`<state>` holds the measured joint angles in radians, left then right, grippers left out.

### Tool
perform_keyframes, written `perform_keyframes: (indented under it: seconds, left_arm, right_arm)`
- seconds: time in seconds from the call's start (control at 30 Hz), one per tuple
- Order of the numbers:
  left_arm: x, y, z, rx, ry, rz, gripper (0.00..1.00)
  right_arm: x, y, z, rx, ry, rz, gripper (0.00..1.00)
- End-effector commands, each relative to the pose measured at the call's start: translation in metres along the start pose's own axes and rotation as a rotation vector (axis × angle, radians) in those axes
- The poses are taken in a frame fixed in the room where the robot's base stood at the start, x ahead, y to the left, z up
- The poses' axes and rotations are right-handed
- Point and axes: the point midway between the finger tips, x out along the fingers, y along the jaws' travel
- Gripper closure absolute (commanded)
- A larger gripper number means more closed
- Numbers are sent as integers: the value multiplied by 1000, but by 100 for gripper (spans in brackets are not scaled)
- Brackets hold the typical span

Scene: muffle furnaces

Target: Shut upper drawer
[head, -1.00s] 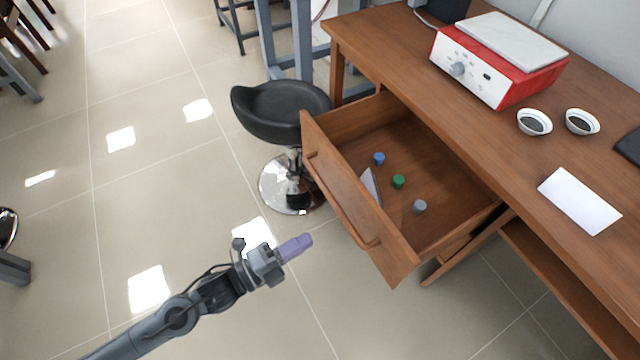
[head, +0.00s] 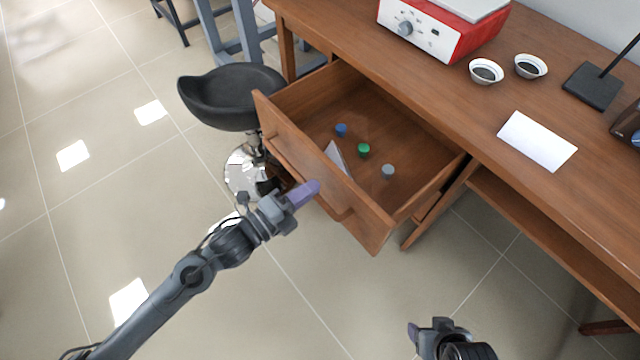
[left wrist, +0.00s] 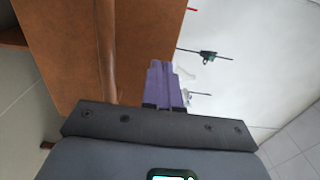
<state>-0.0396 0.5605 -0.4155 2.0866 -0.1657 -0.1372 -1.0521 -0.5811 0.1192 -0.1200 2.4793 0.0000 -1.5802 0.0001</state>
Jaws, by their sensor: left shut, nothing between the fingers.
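The upper drawer (head: 400,205) of the wooden desk is pulled far out. Its front panel (head: 362,228) has a long bar handle (head: 308,185) and faces the lower left. Blue, green and grey small items and a pale wedge-shaped thing lie inside the drawer. My left gripper (head: 312,187) is shut and empty, its purple fingertips in front of the drawer front near the handle; I cannot tell whether they touch. In the left wrist view the purple fingers (left wrist: 163,85) are together beside the brown panel (left wrist: 60,50) and its handle bar. My right gripper (head: 412,328) shows at the bottom edge; its jaw state is unclear.
A black stool (head: 232,95) stands close to the drawer's left side. The desk top (head: 440,100) holds a red and white device (head: 432,32), two bowls (head: 486,71) and a white sheet (head: 537,141). The tiled floor at left is clear.

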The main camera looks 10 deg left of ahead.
Motion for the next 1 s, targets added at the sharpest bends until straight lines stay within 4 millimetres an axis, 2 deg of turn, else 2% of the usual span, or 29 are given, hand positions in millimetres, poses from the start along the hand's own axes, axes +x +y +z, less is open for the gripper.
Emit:
perform_keyframes:
  seconds: [0.1, 0.3, 0.8, 1.0]
  left_arm:
    - [16, 2, 0, 0, 0, -3, 100]
    - [31, 2, 0, -1, -1, -1, 100]
    - [35, 0, 0, 0, -1, 0, 100]
    - [39, -1, 6, -1, -17, 0, 100]
  right_arm:
    - [11, 0, 4, 1, 0, 0, 35]
    - [17, -1, 5, 2, 1, -2, 35]
    - [18, -1, 5, 1, 1, -1, 35]
    - [15, 0, 4, -2, 2, 2, 35]
